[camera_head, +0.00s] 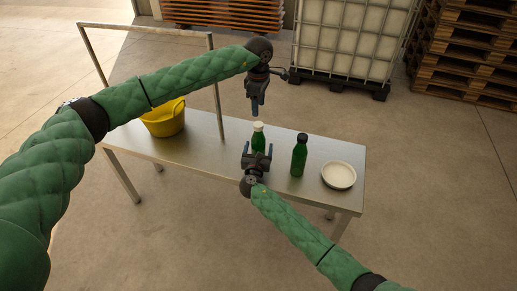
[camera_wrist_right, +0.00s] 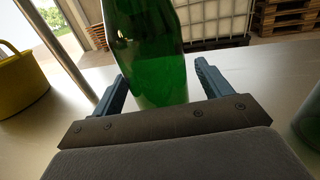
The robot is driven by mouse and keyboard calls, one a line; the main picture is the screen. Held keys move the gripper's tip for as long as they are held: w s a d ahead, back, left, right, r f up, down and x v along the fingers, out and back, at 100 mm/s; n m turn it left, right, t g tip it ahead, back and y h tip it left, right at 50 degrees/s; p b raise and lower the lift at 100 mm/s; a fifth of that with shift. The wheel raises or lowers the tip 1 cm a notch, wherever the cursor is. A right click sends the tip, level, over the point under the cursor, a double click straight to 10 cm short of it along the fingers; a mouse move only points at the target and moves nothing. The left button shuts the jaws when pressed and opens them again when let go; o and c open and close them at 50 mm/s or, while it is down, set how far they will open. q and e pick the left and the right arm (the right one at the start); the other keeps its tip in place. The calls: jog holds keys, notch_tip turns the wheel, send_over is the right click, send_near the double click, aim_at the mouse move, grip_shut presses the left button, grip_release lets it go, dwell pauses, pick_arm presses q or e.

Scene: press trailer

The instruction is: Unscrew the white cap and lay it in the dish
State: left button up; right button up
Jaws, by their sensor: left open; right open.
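A green bottle with a white cap (camera_head: 258,126) stands upright on the metal table (camera_head: 200,145). A second green bottle (camera_head: 299,158) with a black cap stands to its right. The round cream dish (camera_head: 338,175) sits empty at the table's right end. My left gripper (camera_head: 255,110) is open, points down and is above the white cap, apart from it. My right gripper (camera_head: 257,148) is open, low over the table, with its fingers on either side of the white-capped bottle's body (camera_wrist_right: 150,60). The cap is out of frame in the right wrist view.
A yellow tub (camera_head: 164,119) stands on the table's left part, beside a metal frame (camera_head: 217,85); it also shows in the right wrist view (camera_wrist_right: 20,85). A caged white tank (camera_head: 350,40) and stacked pallets (camera_head: 470,50) stand on the floor behind.

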pick_arm(q)
jog(key=shift+s+r, duration=0.15)
jog(key=shift+r, duration=0.05)
pick_arm(e)
jog(key=shift+w+r, duration=0.15)
jog(key=shift+w, duration=0.55)
pick_arm(q)
jog(key=shift+f, duration=0.1)
pick_arm(e)
jog(key=shift+w+d, duration=0.1)
